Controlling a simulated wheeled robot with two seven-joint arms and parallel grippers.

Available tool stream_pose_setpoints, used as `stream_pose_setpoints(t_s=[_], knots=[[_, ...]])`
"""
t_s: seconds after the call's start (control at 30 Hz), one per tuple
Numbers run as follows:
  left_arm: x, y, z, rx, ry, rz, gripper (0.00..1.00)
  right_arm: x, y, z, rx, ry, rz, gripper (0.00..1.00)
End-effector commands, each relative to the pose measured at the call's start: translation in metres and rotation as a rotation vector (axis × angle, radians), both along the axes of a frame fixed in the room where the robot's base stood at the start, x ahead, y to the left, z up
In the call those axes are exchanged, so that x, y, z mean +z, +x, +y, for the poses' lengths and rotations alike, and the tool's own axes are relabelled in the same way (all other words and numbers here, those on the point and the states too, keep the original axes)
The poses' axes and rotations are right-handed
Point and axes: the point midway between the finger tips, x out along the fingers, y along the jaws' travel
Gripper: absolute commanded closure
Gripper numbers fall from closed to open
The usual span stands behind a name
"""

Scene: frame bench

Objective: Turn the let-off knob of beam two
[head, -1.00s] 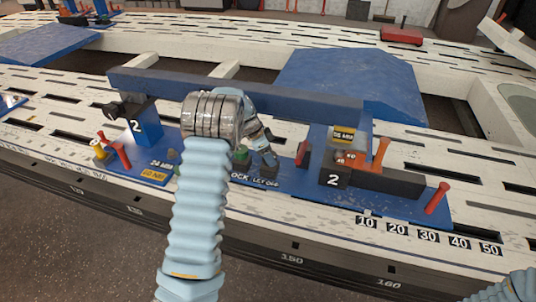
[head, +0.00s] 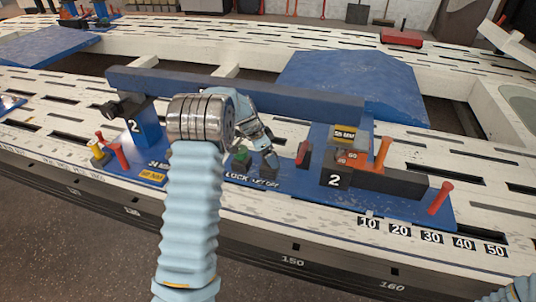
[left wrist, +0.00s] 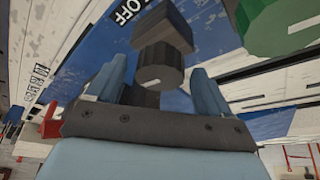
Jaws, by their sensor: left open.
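The let-off knob of beam two (head: 268,171) is dark grey and sits on the blue base of the beam two unit, beside the green lock knob (head: 241,158). My left gripper (head: 267,154) points down at it from above, and my forearm hides part of the unit. In the left wrist view the dark knob (left wrist: 158,68), with a pale line on its round face, shows between the two open fingers of my left gripper (left wrist: 158,85). Whether the fingers touch it I cannot tell. The green knob (left wrist: 285,22) is just outside the fingers, at the upper right. My right gripper is out of view.
A long dark blue beam (head: 240,93) runs behind the knobs. A red lever (head: 303,154) stands just right of the dark knob, with an orange post (head: 383,153) and a red peg (head: 440,198) farther right. Yellow and red pegs stand at the left.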

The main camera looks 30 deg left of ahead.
Motion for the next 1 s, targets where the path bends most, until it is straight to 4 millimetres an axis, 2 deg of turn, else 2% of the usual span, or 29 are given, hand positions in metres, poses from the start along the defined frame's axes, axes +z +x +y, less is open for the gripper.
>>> stream_pose_setpoints(t_s=[0.17, 0.4, 0.6, 0.8, 1.0], knots=[[0.018, -0.005, 0.004, 0.0, 0.001, -0.003, 0.2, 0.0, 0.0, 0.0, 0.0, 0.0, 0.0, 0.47], [0.071, -0.023, 0.018, 0.001, 0.0, -0.005, 0.2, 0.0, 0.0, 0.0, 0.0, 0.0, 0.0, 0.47], [0.109, -0.036, 0.027, 0.001, 0.0, -0.004, 0.2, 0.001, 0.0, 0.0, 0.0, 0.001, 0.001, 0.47], [0.126, -0.042, 0.031, 0.001, -0.001, -0.001, 0.2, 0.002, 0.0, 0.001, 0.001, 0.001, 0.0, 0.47], [0.127, -0.042, 0.031, 0.001, 0.0, 0.0, 0.2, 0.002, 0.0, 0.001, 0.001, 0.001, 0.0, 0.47]])
